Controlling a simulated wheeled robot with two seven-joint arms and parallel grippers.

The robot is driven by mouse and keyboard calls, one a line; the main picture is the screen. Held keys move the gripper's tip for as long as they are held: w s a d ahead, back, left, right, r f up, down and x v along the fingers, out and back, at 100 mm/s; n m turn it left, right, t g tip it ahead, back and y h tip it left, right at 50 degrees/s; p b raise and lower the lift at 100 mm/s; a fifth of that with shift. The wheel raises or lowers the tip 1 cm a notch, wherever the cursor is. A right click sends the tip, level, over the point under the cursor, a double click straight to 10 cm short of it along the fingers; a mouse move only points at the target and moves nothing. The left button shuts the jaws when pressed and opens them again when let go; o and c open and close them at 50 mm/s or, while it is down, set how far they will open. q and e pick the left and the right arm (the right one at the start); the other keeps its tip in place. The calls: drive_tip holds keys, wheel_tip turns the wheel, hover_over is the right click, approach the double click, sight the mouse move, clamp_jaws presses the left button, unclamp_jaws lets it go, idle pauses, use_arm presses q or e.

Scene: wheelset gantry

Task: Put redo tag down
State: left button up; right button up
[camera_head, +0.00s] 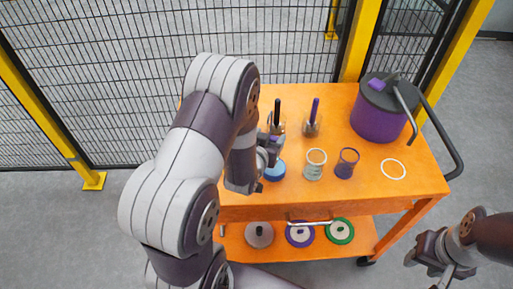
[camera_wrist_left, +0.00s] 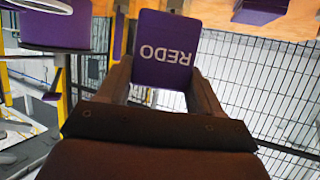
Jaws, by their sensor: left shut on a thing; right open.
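The redo tag is a flat purple plate with white REDO lettering, which reads upside down in the left wrist view (camera_wrist_left: 163,50). My left gripper (camera_wrist_left: 160,82) is shut on it, with a finger on each side. In the head view my left gripper (camera_head: 268,150) is over the left part of the orange cart top (camera_head: 300,198); the tag is mostly hidden there by my arm. My right gripper (camera_head: 424,270) is open and empty at the lower right, off the cart.
On the cart top stand holders with a black handle (camera_head: 278,108) and a purple handle (camera_head: 315,108), a pale cup (camera_head: 315,165), a purple cup (camera_head: 347,164), a white ring (camera_head: 392,169) and a purple drum (camera_head: 376,118). Discs lie on the lower shelf. A mesh fence (camera_head: 90,70) stands behind.

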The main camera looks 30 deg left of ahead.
use_arm(q)
drive_tip(key=a+f, duration=0.4)
drive_tip(key=s+a+f, duration=0.1)
drive_tip(key=a+f, duration=0.1)
drive_tip(key=f, duration=0.1)
drive_tip(key=shift+a+f, duration=0.1)
drive_tip(key=shift+a, duration=0.15)
drive_tip(key=shift+f, duration=0.35)
drive_tip(key=shift+f, duration=0.2)
drive_tip(key=o, duration=1.1)
drive_tip(key=shift+r, duration=0.1)
drive_tip(key=shift+c, duration=0.2)
